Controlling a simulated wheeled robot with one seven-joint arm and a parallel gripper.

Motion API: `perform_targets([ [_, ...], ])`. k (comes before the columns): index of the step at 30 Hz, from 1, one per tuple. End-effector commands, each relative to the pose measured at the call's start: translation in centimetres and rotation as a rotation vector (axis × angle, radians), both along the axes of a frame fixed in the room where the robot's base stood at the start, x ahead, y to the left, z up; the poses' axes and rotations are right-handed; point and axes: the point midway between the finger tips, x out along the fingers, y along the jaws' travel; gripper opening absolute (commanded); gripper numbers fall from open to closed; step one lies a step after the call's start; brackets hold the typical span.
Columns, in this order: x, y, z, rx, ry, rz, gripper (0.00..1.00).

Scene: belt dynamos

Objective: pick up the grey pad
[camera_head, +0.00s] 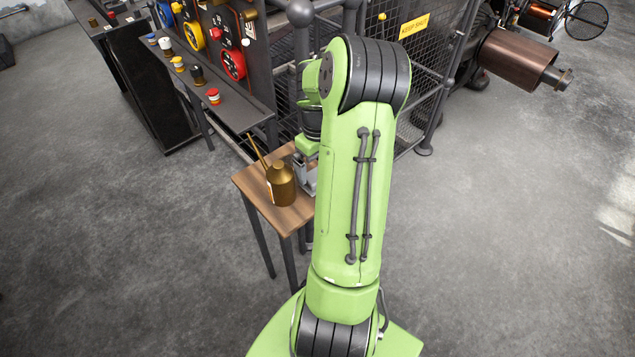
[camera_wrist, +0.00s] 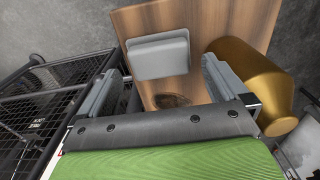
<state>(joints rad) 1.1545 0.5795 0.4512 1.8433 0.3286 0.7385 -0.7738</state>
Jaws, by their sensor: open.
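The grey pad (camera_wrist: 160,54) lies on the small wooden table (camera_wrist: 148,18) in the wrist view, a rounded rectangular block. My gripper (camera_wrist: 160,72) is open, with one grey finger to the left of the pad and one to the right. The fingers appear apart from the pad; the height gap is hard to judge. In the head view my gripper (camera_head: 308,180) hangs over the table's (camera_head: 291,218) right side, partly behind my arm. I cannot make out the pad in that view.
A brass bottle (camera_head: 281,184) stands on the table beside my gripper; it also shows close to the right finger in the wrist view (camera_wrist: 248,75). A wire mesh cage (camera_wrist: 40,110) is at the left there. Grey floor (camera_head: 480,230) is clear at the right.

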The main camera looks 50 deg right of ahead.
Motion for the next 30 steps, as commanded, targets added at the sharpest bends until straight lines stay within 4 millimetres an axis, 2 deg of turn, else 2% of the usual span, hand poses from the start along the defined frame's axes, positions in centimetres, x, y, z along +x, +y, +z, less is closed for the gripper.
perform_targets([
  [1,0.0,0.0,-1.7,0.004,0.001,-0.001,1.00],
  [3,0.0,0.0,-2.6,0.002,0.001,-0.002,1.00],
  [9,0.0,-0.1,-2.5,-0.001,0.000,-0.001,1.00],
  [20,0.0,-0.1,-2.5,0.000,0.000,-0.001,0.48],
  [26,0.0,-0.1,-2.4,-0.001,0.000,-0.001,0.48],
  [30,0.1,-0.1,-0.2,-0.004,-0.002,0.000,0.48],
])
